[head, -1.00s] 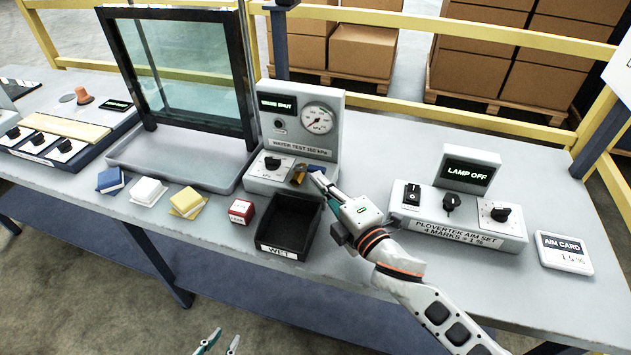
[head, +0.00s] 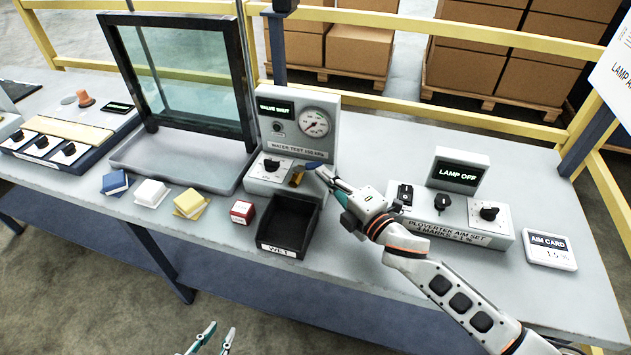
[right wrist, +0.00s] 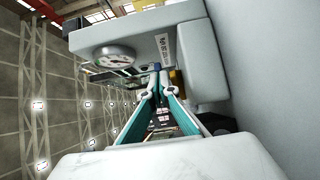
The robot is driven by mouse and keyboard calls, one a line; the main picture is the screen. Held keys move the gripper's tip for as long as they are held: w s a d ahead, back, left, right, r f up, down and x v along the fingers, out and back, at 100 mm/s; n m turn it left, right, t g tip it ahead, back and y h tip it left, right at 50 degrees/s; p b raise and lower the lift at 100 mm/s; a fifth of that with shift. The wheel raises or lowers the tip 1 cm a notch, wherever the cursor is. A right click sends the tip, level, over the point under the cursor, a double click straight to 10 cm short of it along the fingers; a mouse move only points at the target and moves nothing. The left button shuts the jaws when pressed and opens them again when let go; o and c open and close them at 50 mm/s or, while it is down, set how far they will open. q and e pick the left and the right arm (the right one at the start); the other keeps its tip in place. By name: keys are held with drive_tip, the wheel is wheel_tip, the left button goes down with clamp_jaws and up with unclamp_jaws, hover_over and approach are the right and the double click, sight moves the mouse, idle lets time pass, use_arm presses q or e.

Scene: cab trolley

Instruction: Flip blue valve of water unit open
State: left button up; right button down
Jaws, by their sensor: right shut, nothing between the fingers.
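The water unit (head: 273,184) is a pale box with an upright panel, a round gauge and a display reading VALVE SHUT. Its blue valve handle (head: 313,165) sits above a brass body (head: 297,178) at the unit's front right. My right gripper (head: 322,172) is shut and empty, with its tips at the right end of the blue handle. I cannot tell whether they touch it. In the right wrist view the closed fingertips (right wrist: 154,82) are beside the unit, with brass just to their right. My left gripper (head: 208,338) is open and empty, low in front of the table.
A black WET bin (head: 268,243) stands just in front of the unit, with a small red box (head: 242,212) to its left. The lamp control box (head: 455,215) is to the right, close to my right arm. A glass-framed tray (head: 180,168) stands on the left.

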use_arm(q)
drive_tip(key=shift+w+r+p, duration=0.25)
drive_tip(key=shift+r+p, duration=0.05)
drive_tip(key=shift+r, duration=0.4)
use_arm(e)
drive_tip(key=shift+w+d, duration=0.25)
drive_tip(key=shift+w, duration=0.4)
